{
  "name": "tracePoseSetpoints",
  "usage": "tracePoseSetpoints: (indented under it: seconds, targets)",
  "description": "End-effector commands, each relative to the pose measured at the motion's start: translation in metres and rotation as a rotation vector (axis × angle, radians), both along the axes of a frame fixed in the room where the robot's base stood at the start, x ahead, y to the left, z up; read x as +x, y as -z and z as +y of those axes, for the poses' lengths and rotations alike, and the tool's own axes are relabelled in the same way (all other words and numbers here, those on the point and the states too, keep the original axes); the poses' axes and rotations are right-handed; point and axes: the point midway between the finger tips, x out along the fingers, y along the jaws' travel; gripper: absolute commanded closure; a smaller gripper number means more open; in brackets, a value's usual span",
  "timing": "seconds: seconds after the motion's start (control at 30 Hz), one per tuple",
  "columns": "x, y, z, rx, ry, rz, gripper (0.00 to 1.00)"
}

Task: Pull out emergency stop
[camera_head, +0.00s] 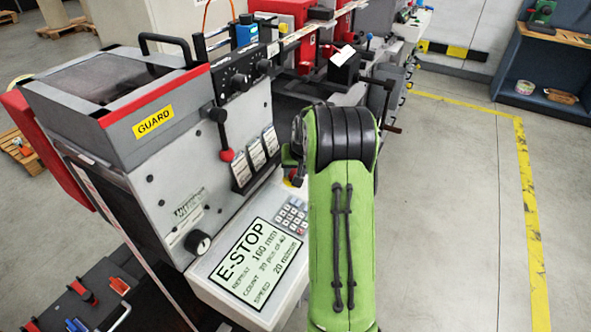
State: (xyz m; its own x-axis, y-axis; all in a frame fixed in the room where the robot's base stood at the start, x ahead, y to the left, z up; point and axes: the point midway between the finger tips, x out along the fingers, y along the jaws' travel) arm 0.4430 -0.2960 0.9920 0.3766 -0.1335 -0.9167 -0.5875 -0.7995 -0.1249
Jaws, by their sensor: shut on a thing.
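The emergency stop (293,181) is mostly hidden behind my arm; only a bit of its yellow and red shows at the right end of the control panel, just above the keypad (291,215). My gripper (292,158) is down at the emergency stop and shut on it, with its fingers largely hidden by my green arm. The panel's screen (252,262) reads E-STOP, with repeat, count and speed lines. I cannot tell whether the button is pushed in or out.
The label rewinder's grey guard box (110,85) stands at the left. A tool tray (85,300) sits at the lower left. The floor at the right is clear inside a yellow line (530,220).

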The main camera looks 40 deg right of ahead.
Motion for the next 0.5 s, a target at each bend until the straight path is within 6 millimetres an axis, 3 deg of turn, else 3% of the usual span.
tracePoseSetpoints:
  seconds: [0.23,0.43,0.47,0.5]
  targets:
    - [-0.002,-0.015,-0.001,-0.001,0.000,-0.001,1.00]
    - [-0.001,-0.013,-0.001,-0.002,0.000,-0.002,1.00]
    - [-0.001,-0.013,-0.001,-0.002,0.000,-0.002,0.56]
    - [-0.001,-0.013,-0.001,-0.002,0.000,-0.002,0.50]
